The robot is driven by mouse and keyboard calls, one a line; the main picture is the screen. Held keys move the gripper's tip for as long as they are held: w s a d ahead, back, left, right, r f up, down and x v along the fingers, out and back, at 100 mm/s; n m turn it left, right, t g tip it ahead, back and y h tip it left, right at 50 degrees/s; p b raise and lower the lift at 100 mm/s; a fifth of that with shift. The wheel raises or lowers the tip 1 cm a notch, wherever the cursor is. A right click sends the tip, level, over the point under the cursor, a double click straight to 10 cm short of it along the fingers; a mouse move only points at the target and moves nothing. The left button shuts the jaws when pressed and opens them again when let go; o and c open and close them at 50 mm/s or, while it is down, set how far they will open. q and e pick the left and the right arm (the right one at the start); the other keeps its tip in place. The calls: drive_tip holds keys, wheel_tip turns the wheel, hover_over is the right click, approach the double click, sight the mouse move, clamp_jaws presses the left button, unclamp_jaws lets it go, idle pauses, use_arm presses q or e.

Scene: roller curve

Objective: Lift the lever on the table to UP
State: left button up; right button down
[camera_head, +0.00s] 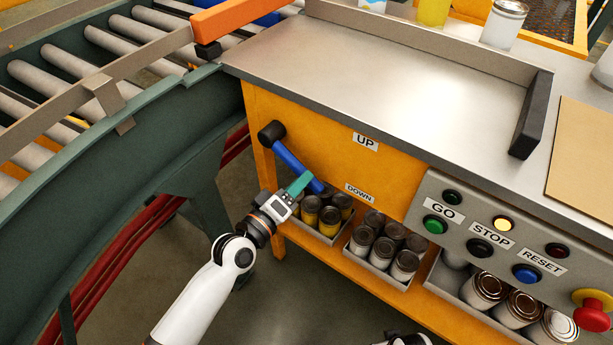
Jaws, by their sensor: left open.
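The blue lever (292,161) is on the orange front panel of the table. It runs from a black round pivot (271,133) down and right, its free end towards the DOWN label (360,194). The UP label (366,142) is above and right of it. My left gripper (304,184), with teal fingers, is open at the lower end of the lever. The fingers overlap the lever in this view; whether they touch it, I cannot tell. My right gripper is not in view; only a bit of my own arm shows at the bottom edge.
A control panel (470,228) with GO, STOP and RESET buttons is at the right, with a red emergency knob (592,314). Trays of cans stand on the shelf below the lever. A roller conveyor (110,60) curves at the left.

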use_arm(q)
drive_tip(key=shift+x, duration=1.55)
drive_tip(key=shift+c, duration=0.2)
clamp_jaws()
